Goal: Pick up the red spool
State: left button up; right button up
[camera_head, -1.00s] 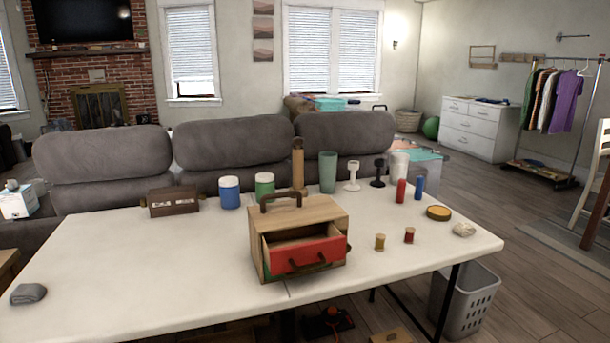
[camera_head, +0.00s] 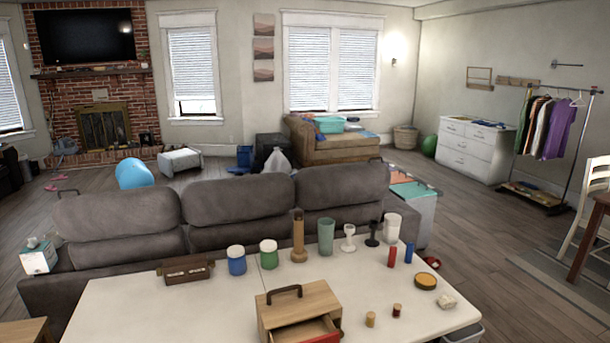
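The red spool (camera_head: 397,310) stands upright on the white table (camera_head: 210,315), near its front right part. It is small, with pale wooden ends. A similar yellow spool (camera_head: 370,319) stands just to its left. Neither of my grippers shows in the head view, so I cannot see their state.
A wooden box (camera_head: 285,306) with a handle and a red drawer stands left of the spools. Behind them stand a red cylinder (camera_head: 392,257), a blue cylinder (camera_head: 409,253), cups and jars. A yellow-topped round tin (camera_head: 425,281) and a pale stone (camera_head: 447,301) lie right. A grey sofa (camera_head: 235,212) backs the table.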

aim_at(398, 307)
jog(key=i+l+u, duration=0.25)
jog(key=l, duration=0.2)
jog(key=i+l+u, duration=0.1)
jog(key=l+u, duration=0.15)
jog(key=l, duration=0.2)
jog(key=i+l+u, duration=0.1)
jog(key=l+u, duration=0.2)
jog(key=l, duration=0.2)
jog(key=l+u, duration=0.25)
jog(key=l, duration=0.25)
jog(key=i, duration=0.05)
